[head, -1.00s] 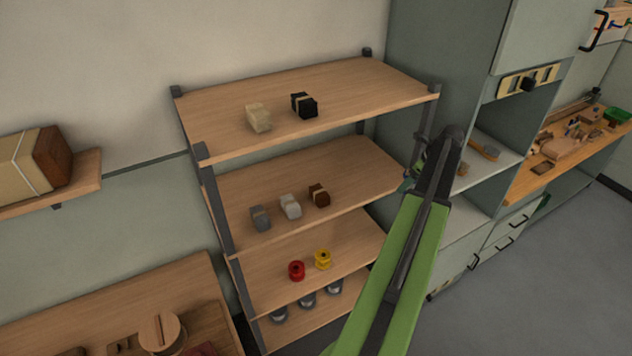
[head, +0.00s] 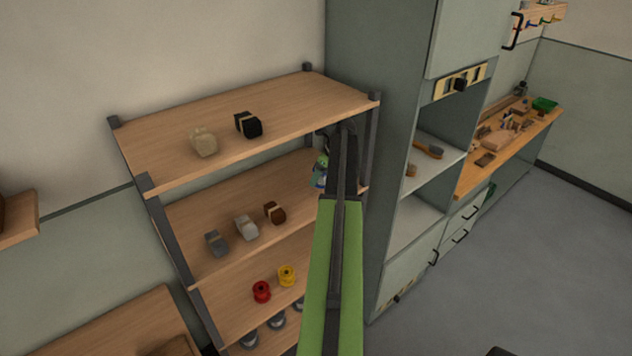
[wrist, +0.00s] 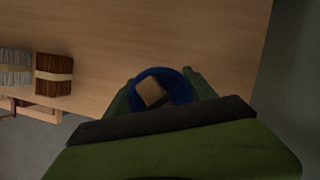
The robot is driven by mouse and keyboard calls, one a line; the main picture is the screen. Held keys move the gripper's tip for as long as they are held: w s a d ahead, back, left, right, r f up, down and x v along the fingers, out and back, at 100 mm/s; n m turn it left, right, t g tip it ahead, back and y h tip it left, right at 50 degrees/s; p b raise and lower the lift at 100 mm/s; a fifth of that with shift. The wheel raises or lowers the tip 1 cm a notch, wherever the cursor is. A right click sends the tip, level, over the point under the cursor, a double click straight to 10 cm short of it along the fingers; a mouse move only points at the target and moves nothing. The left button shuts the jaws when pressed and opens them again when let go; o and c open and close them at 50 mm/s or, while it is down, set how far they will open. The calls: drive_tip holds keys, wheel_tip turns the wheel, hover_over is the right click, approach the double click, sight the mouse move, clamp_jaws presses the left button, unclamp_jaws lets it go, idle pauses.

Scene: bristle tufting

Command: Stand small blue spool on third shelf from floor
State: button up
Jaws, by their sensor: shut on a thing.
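My gripper (head: 322,168) is shut on the small blue spool, seen from above in the wrist view (wrist: 182,88) as a blue ring with a tan centre between the green fingers. In the head view the spool (head: 318,181) is small and partly hidden by my arm. The third shelf from the floor (head: 205,205) is the wooden board second from the top. My gripper and the spool are at its right end. The wrist view shows this board (wrist: 120,35) beneath the spool. Whether the spool touches it cannot be told.
Brown (head: 274,212), white (head: 246,227) and grey (head: 216,243) bundles stand left of the spool on that board. The top board (head: 300,95) overhangs it, with a dark post (head: 370,140) at right. Red (head: 261,291) and yellow (head: 287,275) spools stand one board lower.

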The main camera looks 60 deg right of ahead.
drive_tip(key=shift+w, duration=0.2)
drive_tip(key=b+x, duration=0.3)
drive_tip(key=shift+f, duration=0.2)
drive_tip(key=shift+s+f+b, duration=0.1)
drive_tip(key=shift+f+b, duration=0.2)
drive_tip(key=shift+b, duration=0.15)
drive_tip(key=shift+r, duration=0.1)
drive_tip(key=o, duration=1)
drive_tip(key=shift+f, duration=0.2)
drive_tip(key=o, duration=0.4)
drive_tip(key=shift+o, duration=0.2)
